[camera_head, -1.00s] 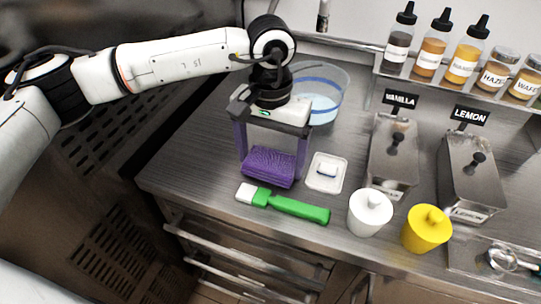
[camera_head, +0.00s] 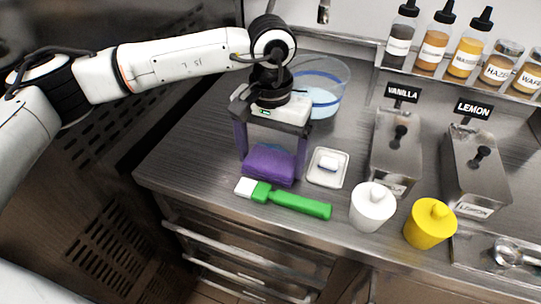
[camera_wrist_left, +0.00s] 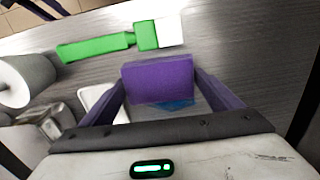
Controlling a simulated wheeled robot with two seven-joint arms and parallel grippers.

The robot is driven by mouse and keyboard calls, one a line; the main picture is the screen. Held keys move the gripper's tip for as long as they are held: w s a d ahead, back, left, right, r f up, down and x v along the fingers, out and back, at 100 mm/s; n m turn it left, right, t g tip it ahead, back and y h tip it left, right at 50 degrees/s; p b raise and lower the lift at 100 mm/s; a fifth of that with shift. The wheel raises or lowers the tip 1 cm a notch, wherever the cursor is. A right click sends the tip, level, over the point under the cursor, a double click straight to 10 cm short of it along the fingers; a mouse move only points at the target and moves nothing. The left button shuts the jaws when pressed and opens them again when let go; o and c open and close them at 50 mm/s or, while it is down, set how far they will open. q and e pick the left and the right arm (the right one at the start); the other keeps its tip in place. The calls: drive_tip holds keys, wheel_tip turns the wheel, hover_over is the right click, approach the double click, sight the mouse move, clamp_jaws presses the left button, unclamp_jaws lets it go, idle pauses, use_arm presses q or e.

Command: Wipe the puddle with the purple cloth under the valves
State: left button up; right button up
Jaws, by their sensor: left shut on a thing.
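The purple cloth (camera_head: 268,165) is a thick block between the two purple fingers of my left gripper (camera_head: 271,160), which is shut on it. It is at or just above the steel counter near its front edge; contact is unclear. In the left wrist view the cloth (camera_wrist_left: 158,78) sits between the fingertips (camera_wrist_left: 160,88). A small blue patch (camera_wrist_left: 178,104) shows beside the cloth; I cannot tell whether it is liquid or a solid thing. No clear puddle or valves are seen. My right gripper is not in view.
A green-handled brush (camera_head: 300,206) lies in front of the cloth. A small white dish (camera_head: 328,180), a white pot (camera_head: 370,214) and a yellow pot (camera_head: 428,228) stand to the right. A clear tub (camera_head: 337,78) stands behind. Steel Vanilla (camera_head: 396,160) and Lemon (camera_head: 472,190) containers stand farther right.

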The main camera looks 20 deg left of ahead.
sight(261, 149)
use_arm(q)
drive_tip(key=shift+w+d+b, duration=0.1)
drive_tip(key=shift+w+b, duration=0.6)
drive_tip(key=shift+w, duration=3.1)
drive_tip(key=shift+s, duration=1.95)
drive_tip(key=shift+s+f+b, duration=0.2)
drive_tip(key=shift+s+b, duration=0.45)
drive_tip(key=shift+s, duration=1.35)
drive_tip(key=shift+a, duration=0.95)
drive_tip(key=shift+w+a, duration=0.1)
drive_tip(key=shift+a, duration=0.25)
drive_tip(key=shift+w+a+r, duration=0.1)
drive_tip(key=shift+w+a, duration=0.05)
drive_tip(key=shift+w, duration=0.45)
drive_tip(key=shift+w+a+r, duration=0.1)
drive_tip(key=shift+w, duration=0.45)
drive_tip(key=shift+w+d, duration=0.2)
drive_tip(key=shift+w, duration=0.6)
drive_tip(key=shift+w+d, duration=0.1)
drive_tip(key=shift+w, duration=1.85)
drive_tip(key=shift+s+f+b, duration=0.1)
drive_tip(key=shift+s+b, duration=0.4)
drive_tip(key=shift+s, duration=3.35)
drive_tip(key=shift+r, duration=0.25)
